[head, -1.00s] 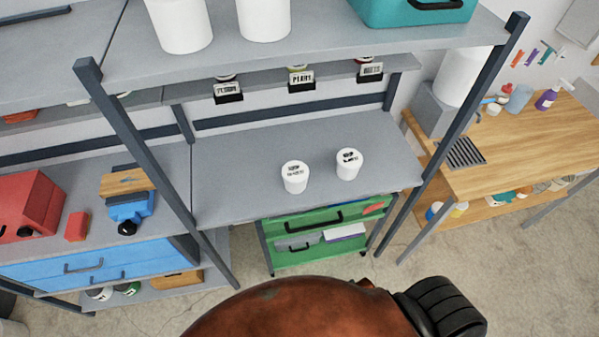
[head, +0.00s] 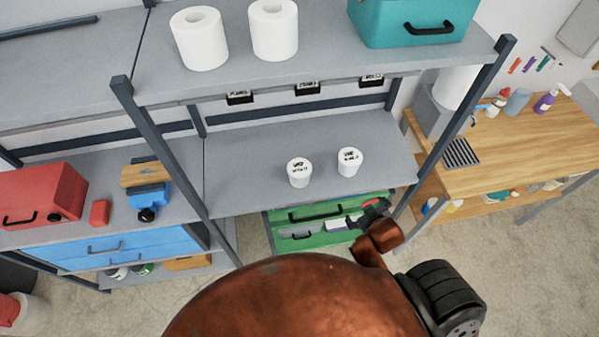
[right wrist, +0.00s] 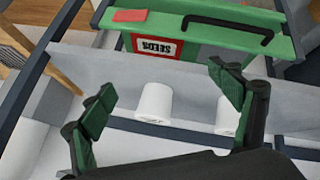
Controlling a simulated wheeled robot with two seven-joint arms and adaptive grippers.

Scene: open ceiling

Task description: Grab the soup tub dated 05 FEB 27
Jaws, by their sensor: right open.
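Two white soup tubs stand upright on the grey middle shelf (head: 260,190), the left tub (head: 299,173) and the right tub (head: 349,162). Both have dark print on their lids, too small to read as dates. My right gripper (head: 374,210) shows small in the head view, in front of and below the shelf's front edge, near the right tub. In the right wrist view it is open and empty (right wrist: 165,95), its green fingers spread. One tub (right wrist: 154,101) shows between the fingers; the other (right wrist: 229,112) is partly hidden by a finger. My left gripper is not in view.
A green drawer unit (head: 325,235) stands below the shelf. An upper shelf (head: 310,65) with paper rolls and a teal toolbox (head: 412,20) overhangs it. Dark posts (head: 450,130) flank the bay. The shelf around the tubs is clear.

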